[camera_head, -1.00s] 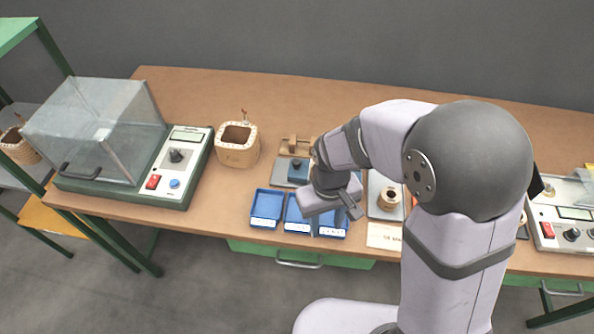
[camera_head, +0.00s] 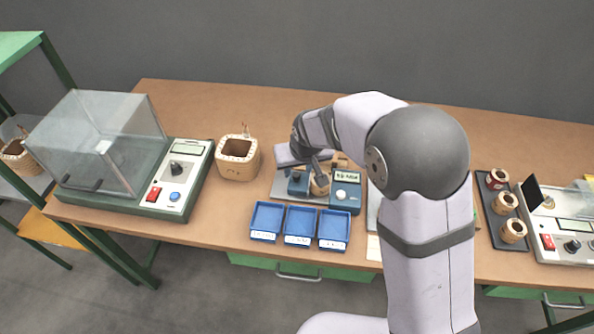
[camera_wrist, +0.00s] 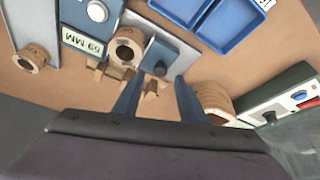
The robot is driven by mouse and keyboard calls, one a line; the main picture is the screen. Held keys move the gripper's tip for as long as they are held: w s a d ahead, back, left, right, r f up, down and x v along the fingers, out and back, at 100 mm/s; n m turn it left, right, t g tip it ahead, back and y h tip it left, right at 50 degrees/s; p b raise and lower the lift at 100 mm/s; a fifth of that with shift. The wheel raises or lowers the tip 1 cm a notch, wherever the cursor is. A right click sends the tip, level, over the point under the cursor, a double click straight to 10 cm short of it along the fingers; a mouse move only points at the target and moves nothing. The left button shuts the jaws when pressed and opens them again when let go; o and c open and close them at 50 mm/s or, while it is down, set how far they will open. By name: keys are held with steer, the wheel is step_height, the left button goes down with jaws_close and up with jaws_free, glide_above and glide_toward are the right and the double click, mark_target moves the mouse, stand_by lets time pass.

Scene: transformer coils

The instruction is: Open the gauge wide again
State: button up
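The gauge is a blue housing with a lit display (camera_head: 346,190) on a grey base plate; it also shows in the wrist view (camera_wrist: 78,25).
Three blue trays (camera_head: 301,226) lie in front of the gauge. A black rack (camera_head: 492,215) holds coils at right. Another coil (camera_wrist: 30,58) lies beside the gauge.

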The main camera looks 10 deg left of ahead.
mark_target(296, 174)
steer(key=shift+p+x, duration=0.35)
steer(key=shift+x, duration=1.7)
steer(key=shift+a, duration=0.1)
jaws_close()
